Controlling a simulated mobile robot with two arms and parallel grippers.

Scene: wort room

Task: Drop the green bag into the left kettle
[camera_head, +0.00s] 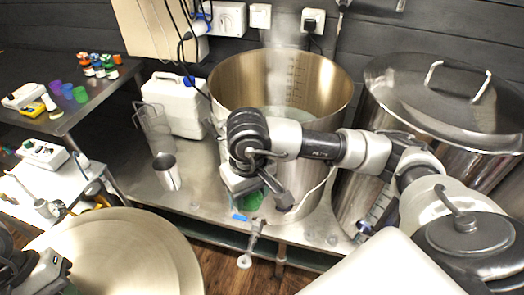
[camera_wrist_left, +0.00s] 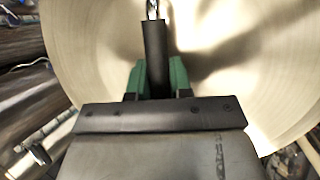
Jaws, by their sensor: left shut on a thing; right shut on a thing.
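The left kettle (camera_head: 232,85) is a large open steel pot at the centre of the head view, with volume marks inside. My right gripper (camera_head: 252,188) points down at its front left, outside the rim. It is shut on the green bag (camera_head: 249,202), mostly hidden behind the gripper. My left gripper (camera_wrist_left: 158,80), with green finger pads, is shut on a black handle (camera_wrist_left: 155,50) over a broad round metal lid (camera_wrist_left: 95,40). That lid (camera_head: 110,255) also shows at the lower left of the head view.
A second kettle with its lid (camera_head: 430,95) on stands at right. A tap (camera_head: 252,240) shows at the steel table's front edge.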

